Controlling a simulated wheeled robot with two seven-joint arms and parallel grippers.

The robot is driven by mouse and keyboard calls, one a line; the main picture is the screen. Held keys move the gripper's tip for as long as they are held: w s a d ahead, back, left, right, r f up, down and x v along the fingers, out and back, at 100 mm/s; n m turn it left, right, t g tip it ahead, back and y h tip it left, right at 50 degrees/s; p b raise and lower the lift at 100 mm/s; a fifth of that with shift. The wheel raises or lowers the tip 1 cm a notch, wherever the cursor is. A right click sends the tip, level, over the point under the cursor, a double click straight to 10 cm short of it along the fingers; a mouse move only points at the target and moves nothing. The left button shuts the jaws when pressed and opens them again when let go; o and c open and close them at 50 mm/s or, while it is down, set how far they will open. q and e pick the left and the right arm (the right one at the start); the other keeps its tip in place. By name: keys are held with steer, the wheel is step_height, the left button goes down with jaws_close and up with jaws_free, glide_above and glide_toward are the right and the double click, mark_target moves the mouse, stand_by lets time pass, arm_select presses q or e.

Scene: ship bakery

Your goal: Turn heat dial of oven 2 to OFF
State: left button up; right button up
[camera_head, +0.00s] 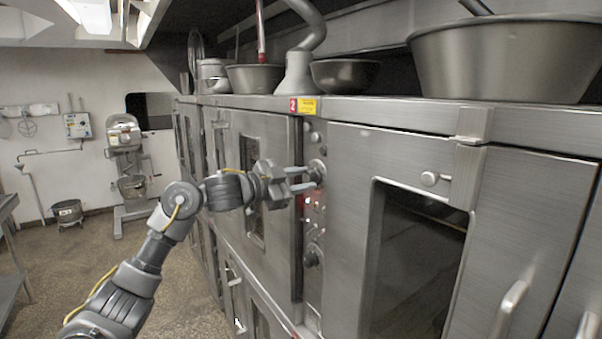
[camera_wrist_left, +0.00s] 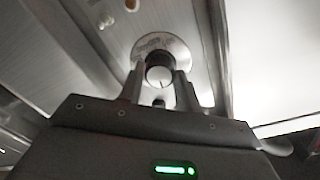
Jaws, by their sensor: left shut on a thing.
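The heat dial (camera_head: 319,168) is on the narrow control strip of the steel oven, below a red label with a 2 (camera_head: 294,105). My left gripper (camera_head: 308,179) reaches it from the left, its two fingers closed on either side of the knob. In the left wrist view the round dial knob (camera_wrist_left: 159,72) sits between the fingertips, in front of a pale disc (camera_wrist_left: 150,44). The disc's markings are too blurred to read, so I cannot tell the setting. My right gripper is not in view.
A lower dial (camera_head: 311,258) and a red-lit panel (camera_head: 315,203) sit below on the strip. A smaller knob (camera_head: 315,137) is above. The oven door with a dark window (camera_head: 415,265) is to the right. Bowls (camera_head: 500,60) stand on top. Open floor (camera_head: 95,255) is at left.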

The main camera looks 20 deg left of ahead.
arm_select(q)
steer(key=shift+r+n+p, duration=0.1)
steer(key=shift+n+p, duration=0.45)
steer(key=shift+n, duration=0.25)
steer(key=o, duration=1)
steer(key=shift+c, duration=0.2)
steer(key=shift+s+a+f+b, duration=0.2)
steer(key=shift+s+a+b, duration=0.1)
steer(key=b+v, duration=0.4)
steer(key=v, duration=0.6)
